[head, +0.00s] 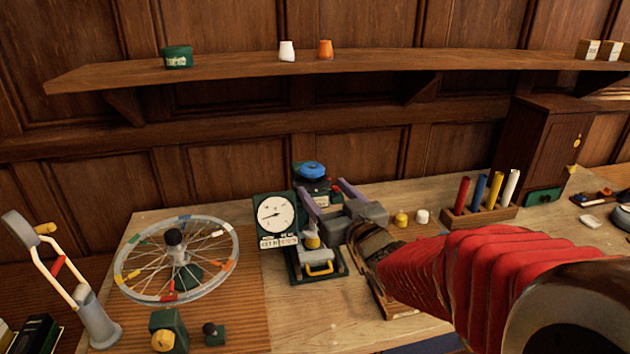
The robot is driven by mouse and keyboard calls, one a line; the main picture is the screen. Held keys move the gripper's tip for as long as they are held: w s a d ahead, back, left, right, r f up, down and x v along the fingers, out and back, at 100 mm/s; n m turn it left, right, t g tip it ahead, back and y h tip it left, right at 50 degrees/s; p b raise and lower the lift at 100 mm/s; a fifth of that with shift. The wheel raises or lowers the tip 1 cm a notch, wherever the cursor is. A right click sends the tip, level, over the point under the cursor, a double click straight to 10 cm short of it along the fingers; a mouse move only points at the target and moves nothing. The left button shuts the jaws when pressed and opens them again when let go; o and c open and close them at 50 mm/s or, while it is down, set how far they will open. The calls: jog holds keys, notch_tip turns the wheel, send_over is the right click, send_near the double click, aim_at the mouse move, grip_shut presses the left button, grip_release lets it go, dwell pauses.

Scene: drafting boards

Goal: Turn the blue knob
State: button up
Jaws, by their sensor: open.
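The blue knob (312,169) sits on top of a dark green device near the back of the bench, in the middle of the head view. A round white dial gauge (275,216) stands at the left of the device. My gripper (322,190) is open, with its two purple-grey fingers pointing toward the device just below the knob. The fingers appear on either side of the device's body; I cannot tell whether they touch it. The knob itself is fully in sight above the fingers. My red-sleeved arm comes in from the right and covers part of the bench.
A spoked wheel (177,258) lies at the left, beside a crutch-like handle (62,270). A yellow and a white small piece (421,216) stand right of my gripper. A rack (480,216) holds several coloured sticks. A shelf (230,68) runs above.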

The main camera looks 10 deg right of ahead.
jog(key=s+a+n+g+y, duration=0.3)
jog(key=s+a+g+y, duration=0.4)
jog(key=s+a, duration=0.65)
jog(key=s+a+f+g+h, duration=0.2)
jog(key=s+f+g, duration=0.25)
jog(key=s, duration=0.35)
jog(key=s+d+f+m+h, duration=0.1)
jog(key=s+d+m+h, duration=0.1)
jog(key=d, duration=0.5)
jog(key=s+d+f+m+h, duration=0.2)
jog(key=s+d+m+h, duration=0.1)
jog(key=s+d+h, duration=0.2)
jog(key=d+h, duration=0.1)
jog(key=d, duration=0.1)
jog(key=shift+d, duration=0.4)
jog(key=shift+g, duration=0.25)
jog(key=shift+c, duration=0.5)
